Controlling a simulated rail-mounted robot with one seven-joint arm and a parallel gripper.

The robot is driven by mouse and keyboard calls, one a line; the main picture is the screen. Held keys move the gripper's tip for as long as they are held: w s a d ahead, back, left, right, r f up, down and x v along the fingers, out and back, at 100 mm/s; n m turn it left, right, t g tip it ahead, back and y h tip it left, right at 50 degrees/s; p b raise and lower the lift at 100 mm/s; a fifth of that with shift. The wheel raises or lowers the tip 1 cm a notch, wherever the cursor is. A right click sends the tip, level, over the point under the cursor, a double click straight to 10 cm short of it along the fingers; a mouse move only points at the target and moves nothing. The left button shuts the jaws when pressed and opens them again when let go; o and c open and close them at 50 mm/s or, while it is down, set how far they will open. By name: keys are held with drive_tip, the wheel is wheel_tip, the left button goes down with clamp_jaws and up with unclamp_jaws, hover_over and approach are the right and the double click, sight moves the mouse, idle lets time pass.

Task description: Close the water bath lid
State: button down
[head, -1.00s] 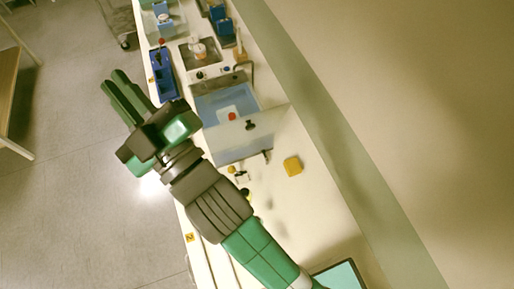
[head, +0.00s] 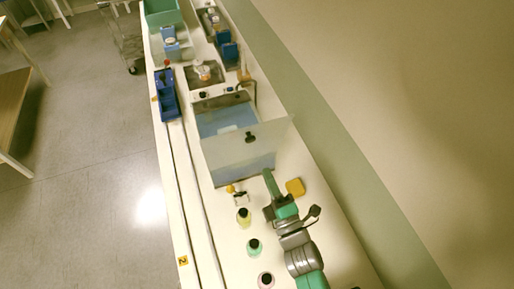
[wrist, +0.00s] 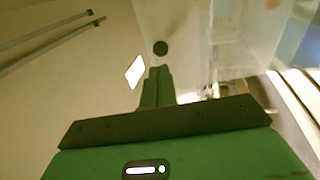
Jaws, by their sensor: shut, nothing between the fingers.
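The water bath (head: 262,163) stands on the bench with blue water visible inside. Its clear lid (head: 222,153) is raised and tilted, a see-through panel with a black knob (head: 250,136). My gripper (head: 267,174) is shut and empty, close to the near right side of the bath, with its fingers pointing towards the lid. In the wrist view the shut green fingertips (wrist: 158,72) appear just below the black knob (wrist: 160,47). I cannot tell whether they touch the lid.
A yellow block (head: 295,187) lies right of my gripper. A yellow bottle (head: 243,218), a green bottle (head: 254,247) and a pink bottle (head: 265,280) stand in a row to the left of my arm. A blue rack (head: 167,100) is at the bench's left edge.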

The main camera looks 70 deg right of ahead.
sight(252, 141)
drive_tip(key=p+x, duration=0.1)
drive_tip(key=x, duration=0.7)
drive_tip(key=shift+w+d+r, duration=0.1)
